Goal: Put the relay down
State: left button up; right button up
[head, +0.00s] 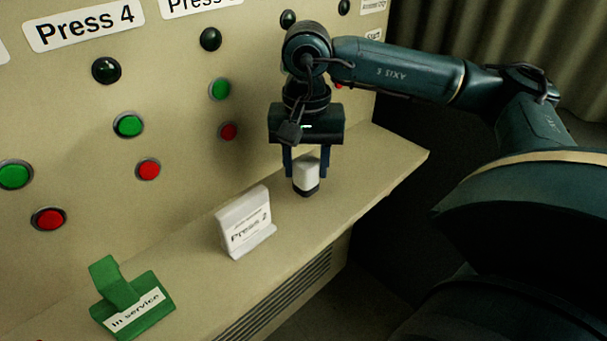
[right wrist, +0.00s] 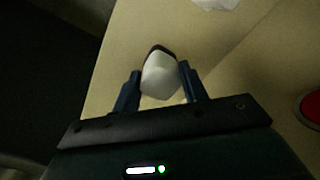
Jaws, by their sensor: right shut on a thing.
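The relay (head: 307,176) is a small white block with a dark base. It is upright at the right part of the cabinet's ledge (head: 372,172). My right gripper (head: 305,172) comes down from above and is shut on the relay, one finger on each side. In the right wrist view the relay (right wrist: 160,76) sits between the two blue fingers (right wrist: 160,88). The dark base looks at or very close to the ledge surface; I cannot tell whether it touches. My left gripper is not in view.
A white "Press 2" holder (head: 245,222) and a green "In service" holder (head: 132,297) stand on the ledge to the left. The panel behind carries green buttons (head: 128,124), red buttons (head: 148,169) and dark lamps (head: 106,70). The ledge ends at the right.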

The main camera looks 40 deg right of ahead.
aim_at(306, 176)
jog(key=shift+f, duration=1.3)
jog(key=shift+f, duration=0.2)
jog(key=o, duration=1)
jog(key=shift+r, duration=0.15)
